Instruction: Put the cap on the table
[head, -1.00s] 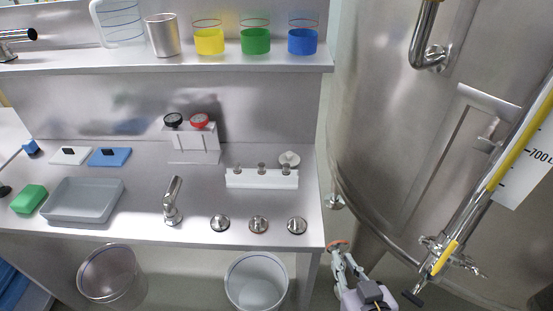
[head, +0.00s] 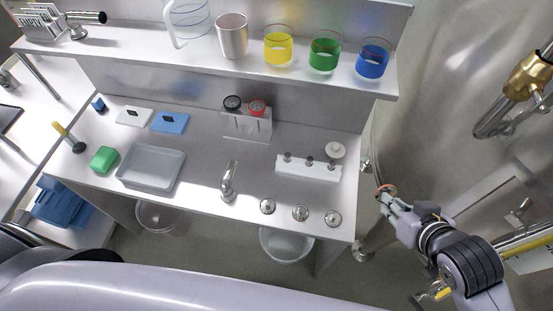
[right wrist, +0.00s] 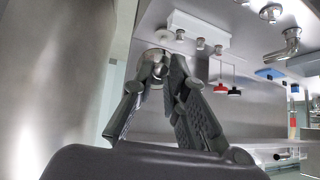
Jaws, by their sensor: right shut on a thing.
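My right gripper (head: 388,198) is shut on a round metal cap (head: 386,189) with an orange-brown ring, just off the right edge of the steel table (head: 205,205). In the right wrist view the fingers (right wrist: 160,72) close around the cap (right wrist: 154,55), which they partly hide. The cap is apart from the table top. My left gripper does not show.
A white rack (head: 308,168) with small metal pieces and a white round piece (head: 335,150) stand at the table's right. A tap (head: 229,182), grey tray (head: 150,168) and green block (head: 104,159) lie leftward. A large steel vat (head: 440,110) is on the right.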

